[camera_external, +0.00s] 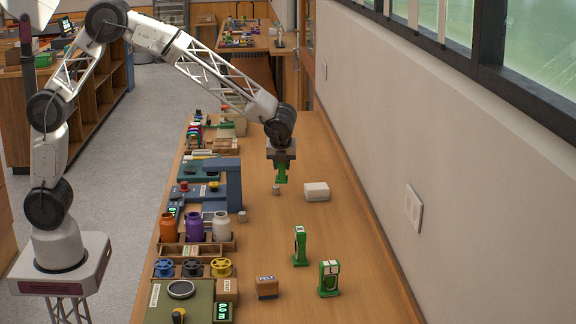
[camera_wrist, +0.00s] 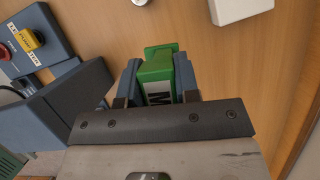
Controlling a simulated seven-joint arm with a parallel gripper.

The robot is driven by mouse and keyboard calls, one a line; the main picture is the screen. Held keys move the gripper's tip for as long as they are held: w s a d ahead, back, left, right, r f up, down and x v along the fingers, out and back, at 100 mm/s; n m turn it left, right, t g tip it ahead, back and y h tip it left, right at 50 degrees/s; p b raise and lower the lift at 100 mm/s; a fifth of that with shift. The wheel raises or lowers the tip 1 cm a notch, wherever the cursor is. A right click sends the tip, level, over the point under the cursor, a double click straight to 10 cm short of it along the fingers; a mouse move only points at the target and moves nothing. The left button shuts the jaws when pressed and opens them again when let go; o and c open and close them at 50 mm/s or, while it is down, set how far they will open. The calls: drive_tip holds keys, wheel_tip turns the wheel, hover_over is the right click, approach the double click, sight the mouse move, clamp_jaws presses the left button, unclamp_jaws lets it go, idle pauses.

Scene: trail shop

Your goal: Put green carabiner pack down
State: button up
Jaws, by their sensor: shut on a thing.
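My gripper (camera_external: 281,158) is shut on a green carabiner pack (camera_external: 281,173) and holds it above the wooden bench. In the wrist view the pack (camera_wrist: 158,68) sits between the two blue-grey fingers of my gripper (camera_wrist: 157,80), and part of a letter on a white label shows. Two more green packs stand upright on the bench, one (camera_external: 299,246) with a white label and one (camera_external: 329,279) nearer the camera. The held pack's lower end appears clear of the bench, but the exact gap is hard to tell.
A white box (camera_external: 316,191) lies right of the held pack, and a small grey cylinder (camera_external: 276,190) stands below it in the picture. A blue-grey press-like stand (camera_external: 233,184) is to the left. A brown box (camera_external: 267,287) is nearer. The bench's right side (camera_external: 350,225) is clear.

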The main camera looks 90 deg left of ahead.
drive_tip(key=s+a+f, duration=0.1)
drive_tip(key=s+a, duration=0.5)
drive_tip(key=a, duration=0.8)
drive_tip(key=s+a+f+n, duration=0.1)
drive_tip(key=s+a, duration=0.6)
drive_tip(key=a, duration=0.8)
drive_tip(key=s+a+f, duration=0.2)
drive_tip(key=s+a, duration=0.5)
drive_tip(key=a, duration=0.8)
drive_tip(key=shift+g, duration=0.3)
drive_tip(key=shift+w, duration=0.1)
drive_tip(key=w+a, duration=0.3)
drive_tip(key=w, duration=0.1)
drive_tip(key=w+a+f, duration=0.1)
drive_tip(key=w+a, duration=0.6)
drive_tip(key=w, duration=0.1)
drive_tip(key=shift+w+a+f, duration=0.1)
drive_tip(key=shift+a+f, duration=0.05)
drive_tip(key=shift+f, duration=0.05)
drive_tip(key=shift+f, duration=1.75)
drive_tip(key=shift+f, duration=0.1)
